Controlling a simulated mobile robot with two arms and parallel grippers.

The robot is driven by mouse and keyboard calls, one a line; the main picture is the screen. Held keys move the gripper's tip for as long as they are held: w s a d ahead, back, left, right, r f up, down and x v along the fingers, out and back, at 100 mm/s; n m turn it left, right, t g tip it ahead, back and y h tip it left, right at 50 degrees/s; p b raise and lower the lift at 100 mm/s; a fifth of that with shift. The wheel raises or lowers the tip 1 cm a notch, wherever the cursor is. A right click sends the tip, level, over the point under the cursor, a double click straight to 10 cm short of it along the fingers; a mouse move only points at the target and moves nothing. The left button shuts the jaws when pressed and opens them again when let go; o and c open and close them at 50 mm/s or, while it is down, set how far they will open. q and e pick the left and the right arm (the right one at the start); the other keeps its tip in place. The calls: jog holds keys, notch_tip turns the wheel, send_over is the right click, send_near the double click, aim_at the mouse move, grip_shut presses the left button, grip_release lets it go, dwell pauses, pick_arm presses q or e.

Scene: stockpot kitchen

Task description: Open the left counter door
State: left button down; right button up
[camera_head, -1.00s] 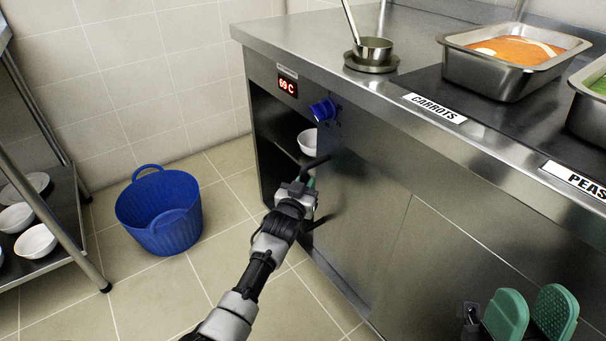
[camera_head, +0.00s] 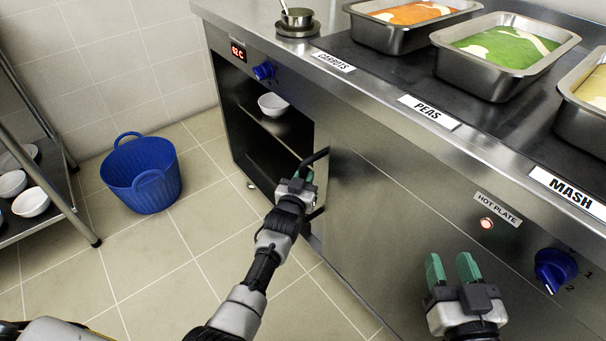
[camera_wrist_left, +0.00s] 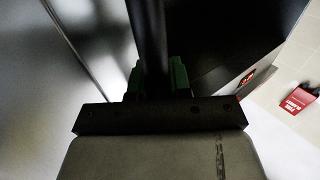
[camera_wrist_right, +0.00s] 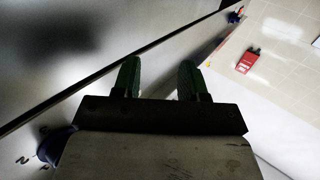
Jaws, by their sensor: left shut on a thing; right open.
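The left counter door (camera_head: 321,135) is a steel panel in the counter front. It shows only as a narrow strip beside the right front panel, and a wide dark opening (camera_head: 262,130) shows to its left. My left gripper (camera_head: 303,178) is shut on the door's dark bar handle (camera_head: 318,155). In the left wrist view the handle (camera_wrist_left: 148,40) runs between the green fingers (camera_wrist_left: 157,80). My right gripper (camera_head: 454,268) is open and empty in front of the right panel; its green fingers are apart in the right wrist view (camera_wrist_right: 158,78).
A white bowl (camera_head: 272,104) stands on the shelf inside. A blue tub (camera_head: 143,175) is on the floor at left, near a rack (camera_head: 60,205) with bowls. Food pans and a blue knob (camera_head: 555,268) are at right. The floor before the opening is clear.

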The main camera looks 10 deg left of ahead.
dwell(0.3)
pick_arm(q)
jog(key=c, duration=1.1)
grip_release()
jog(key=shift+o, duration=0.2)
jog(key=s+p, duration=0.3)
jog(key=s, duration=0.7)
jog(key=shift+s+a+p, duration=0.35)
jog(key=shift+s+a, duration=0.05)
pick_arm(e)
jog(key=s+d+f+g+h, duration=0.2)
jog(key=s+d+f+g, duration=0.1)
jog(key=s+f+g, duration=0.4)
jog(key=shift+s+d+f+m+g+h, duration=0.2)
jog(key=shift+d+f+m+g+h, duration=0.15)
jog(key=shift+f+g, duration=0.95)
jog(key=shift+r, duration=0.15)
